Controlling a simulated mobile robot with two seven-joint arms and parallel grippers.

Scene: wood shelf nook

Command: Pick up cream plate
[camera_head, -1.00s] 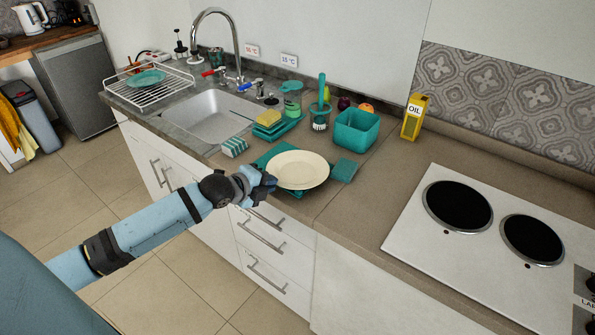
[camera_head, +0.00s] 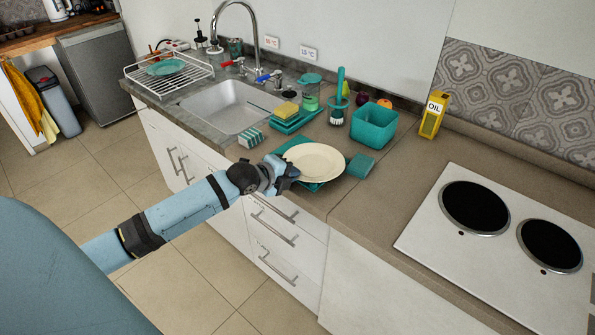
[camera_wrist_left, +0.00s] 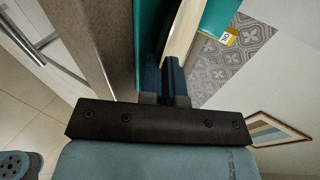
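The cream plate (camera_head: 316,161) is round and shallow, over a teal mat (camera_head: 286,146) near the counter's front edge. My left gripper (camera_head: 290,173) is at the plate's near left rim. In the left wrist view the two dark fingers (camera_wrist_left: 165,82) stand close together with the plate's rim (camera_wrist_left: 183,35) between them, seen edge-on. The gripper looks shut on the rim. The head view does not clearly show whether the plate is clear of the mat. My right gripper is not in view.
A teal sponge or cloth (camera_head: 361,165) lies right of the plate. A teal box (camera_head: 374,124), a brush (camera_head: 337,105), and a yellow sponge (camera_head: 286,109) stand behind. The sink (camera_head: 232,107) is left, the hob (camera_head: 420,237) right. Bare counter lies between plate and hob.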

